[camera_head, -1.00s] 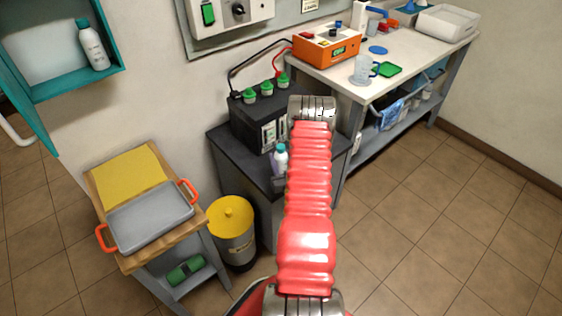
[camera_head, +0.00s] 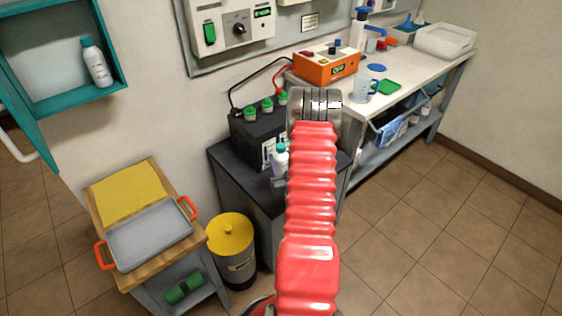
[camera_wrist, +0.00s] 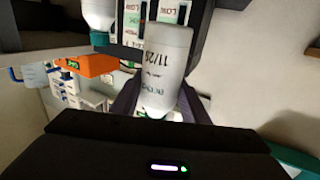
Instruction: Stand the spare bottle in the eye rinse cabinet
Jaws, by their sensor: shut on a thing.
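The spare bottle (camera_wrist: 168,55), white with a dark "11/26" label, is between the fingers of my gripper (camera_wrist: 163,92) in the wrist view, which shows the scene upside down. My gripper is shut on it. Its cap end is unclear. A teal-capped bottle (camera_head: 280,160) shows beside my red arm in the head view; I cannot tell whether it is the held one. My gripper is mostly hidden there behind the arm. The teal eye rinse cabinet (camera_head: 85,104) is at upper left, its door (camera_head: 32,125) open. A white bottle (camera_head: 97,62) with a teal cap stands inside, toward the right.
A black battery box (camera_head: 246,130) with green caps and cables sits on a dark cabinet. Another teal-capped bottle (camera_wrist: 98,14) shows left of the held one. A wooden-topped cart (camera_head: 160,265) bears a grey tray (camera_head: 150,236). A yellow-lidded bin (camera_head: 230,232) stands beside it.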

